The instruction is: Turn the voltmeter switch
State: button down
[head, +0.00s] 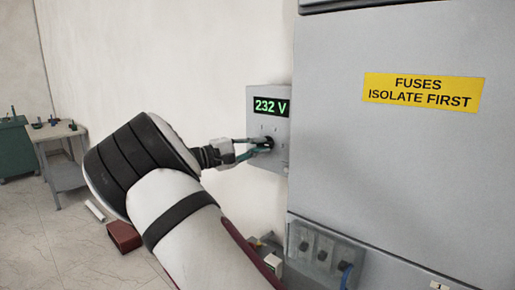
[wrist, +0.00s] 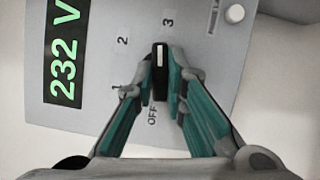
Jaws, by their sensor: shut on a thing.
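The voltmeter switch is a black knob (head: 267,142) on the front of a small grey wall box (head: 282,108). The box's green display (head: 271,106) reads 232 V. In the wrist view the knob (wrist: 160,72) is a narrow bar with a white mark at its upper end, towards the label 3 (wrist: 168,21). The labels 2 (wrist: 122,41) and OFF (wrist: 152,115) also show around it. My gripper (wrist: 161,70) is shut on the knob, one teal-padded finger on each side. It also shows in the head view (head: 264,147). The fingers hide part of the dial.
A large grey cabinet (head: 400,170) with a yellow fuse warning label (head: 420,91) stands right of the box. A small panel (head: 325,250) sits low on its front. A side table (head: 58,130) and a red-brown box (head: 124,236) are at left.

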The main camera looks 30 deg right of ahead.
jog(key=shift+m+y, duration=0.4)
jog(key=shift+m, duration=0.5)
jog(key=c, duration=1.6)
grip_release()
jog(key=shift+s, duration=0.1)
jog(key=a, duration=1.2)
jog(key=shift+a, duration=0.1)
